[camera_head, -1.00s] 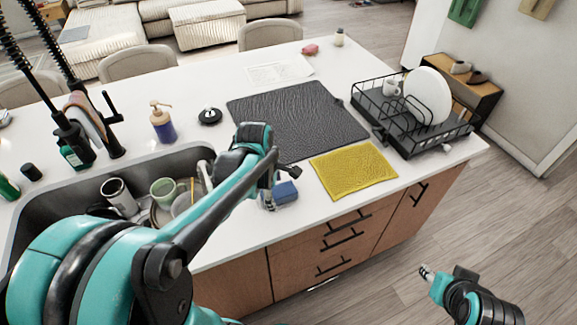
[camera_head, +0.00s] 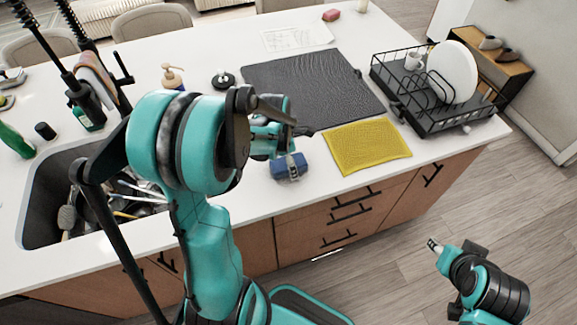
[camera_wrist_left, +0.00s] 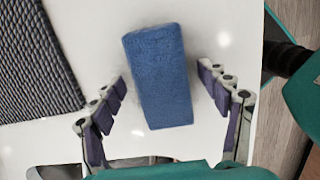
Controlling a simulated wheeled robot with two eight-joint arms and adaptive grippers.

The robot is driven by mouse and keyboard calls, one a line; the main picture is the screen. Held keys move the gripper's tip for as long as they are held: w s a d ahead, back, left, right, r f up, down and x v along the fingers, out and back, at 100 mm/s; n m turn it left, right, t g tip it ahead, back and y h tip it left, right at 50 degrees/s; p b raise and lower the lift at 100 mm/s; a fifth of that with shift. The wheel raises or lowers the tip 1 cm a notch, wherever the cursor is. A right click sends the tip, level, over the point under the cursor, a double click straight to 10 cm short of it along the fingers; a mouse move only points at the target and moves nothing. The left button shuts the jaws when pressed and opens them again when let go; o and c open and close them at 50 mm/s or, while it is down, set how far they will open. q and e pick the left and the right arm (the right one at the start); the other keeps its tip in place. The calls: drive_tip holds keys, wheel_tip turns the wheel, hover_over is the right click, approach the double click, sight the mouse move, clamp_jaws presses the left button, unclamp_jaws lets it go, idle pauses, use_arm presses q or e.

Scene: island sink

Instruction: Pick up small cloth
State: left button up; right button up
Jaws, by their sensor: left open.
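A small blue block-shaped piece (camera_head: 290,167), a folded cloth or sponge, lies on the white counter near its front edge. In the left wrist view, the blue piece (camera_wrist_left: 157,75) sits between the spread fingers of my left gripper (camera_wrist_left: 162,78), with a gap on each side. My left gripper (camera_head: 292,160) points down over it in the head view, partly hidden by my arm. A flat yellow cloth (camera_head: 367,146) lies to the right of it. My right gripper (camera_head: 434,246) is over the floor at lower right, too small to read.
A dark textured mat (camera_head: 312,90) lies behind the blue piece. A black dish rack (camera_head: 436,118) with a white plate (camera_head: 453,72) stands at the right. The sink (camera_head: 42,205) with dishes is at the left, partly hidden by my arm.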

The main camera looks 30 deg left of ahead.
use_arm(q)
drive_tip(key=c, duration=1.2)
drive_tip(key=shift+r, duration=0.1)
drive_tip(key=shift+c, duration=0.2)
drive_tip(key=shift+r+p, duration=0.3)
drive_tip(key=shift+r, duration=0.2)
wheel_tip(320, 180, up, 3)
drive_tip(key=shift+p, duration=0.6)
drive_tip(key=s+d+r+p, duration=0.2)
drive_tip(key=d+r, duration=0.5)
drive_tip(key=d, duration=0.4)
drive_tip(key=shift+s+p, duration=0.4)
drive_tip(key=shift+s, duration=0.25)
drive_tip(key=shift+d, duration=0.1)
